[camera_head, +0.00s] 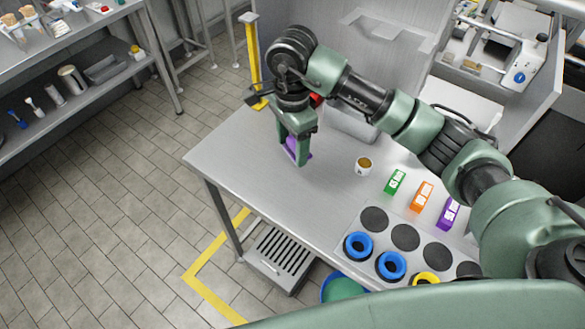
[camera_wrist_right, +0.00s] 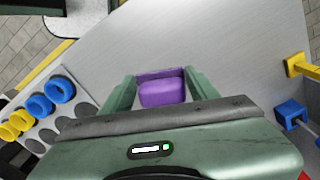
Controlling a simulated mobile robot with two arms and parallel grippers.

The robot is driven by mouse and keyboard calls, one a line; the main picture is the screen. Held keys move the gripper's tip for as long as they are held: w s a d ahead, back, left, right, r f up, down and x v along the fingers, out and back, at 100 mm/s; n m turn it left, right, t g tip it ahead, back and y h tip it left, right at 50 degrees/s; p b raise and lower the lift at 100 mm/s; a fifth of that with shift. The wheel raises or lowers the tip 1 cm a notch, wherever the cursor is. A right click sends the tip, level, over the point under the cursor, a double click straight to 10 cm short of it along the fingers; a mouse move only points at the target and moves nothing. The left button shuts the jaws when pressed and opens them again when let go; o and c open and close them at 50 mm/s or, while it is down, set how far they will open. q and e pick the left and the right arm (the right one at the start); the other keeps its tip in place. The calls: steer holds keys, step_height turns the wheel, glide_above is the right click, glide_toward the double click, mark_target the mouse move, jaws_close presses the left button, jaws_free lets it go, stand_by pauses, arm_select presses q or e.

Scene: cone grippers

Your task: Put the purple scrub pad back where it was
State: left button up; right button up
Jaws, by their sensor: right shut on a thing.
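The purple scrub pad (camera_wrist_right: 162,92) is between the two fingers of my right gripper (camera_wrist_right: 163,88) in the wrist view. In the head view the right gripper (camera_head: 296,150) points down over the left part of the steel table (camera_head: 237,139), shut on the pad (camera_head: 298,148). The fingers hide part of the pad. I cannot tell whether the pad touches the table or is just above it. My left gripper is not in view.
Green (camera_head: 395,181), orange (camera_head: 422,196) and purple (camera_head: 449,213) labelled blocks stand in a row right of a small cup (camera_head: 363,166). In front is a panel with dark round spots (camera_head: 405,237) and blue (camera_head: 358,245) and yellow rings. The table's left end is bare.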

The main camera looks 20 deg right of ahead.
steer(key=p, duration=0.1)
glide_above(292, 180)
step_height(292, 180, down, 6)
steer(key=shift+f, duration=0.2)
step_height(292, 180, down, 3)
steer(key=shift+s+f+p, duration=0.1)
steer(key=shift+p, duration=0.5)
steer(key=shift+f, duration=0.4)
steer(key=o, duration=1.2)
step_height(292, 180, up, 11)
steer(key=b, duration=0.4)
steer(key=shift+r, duration=0.55)
steer(key=shift+d, duration=0.1)
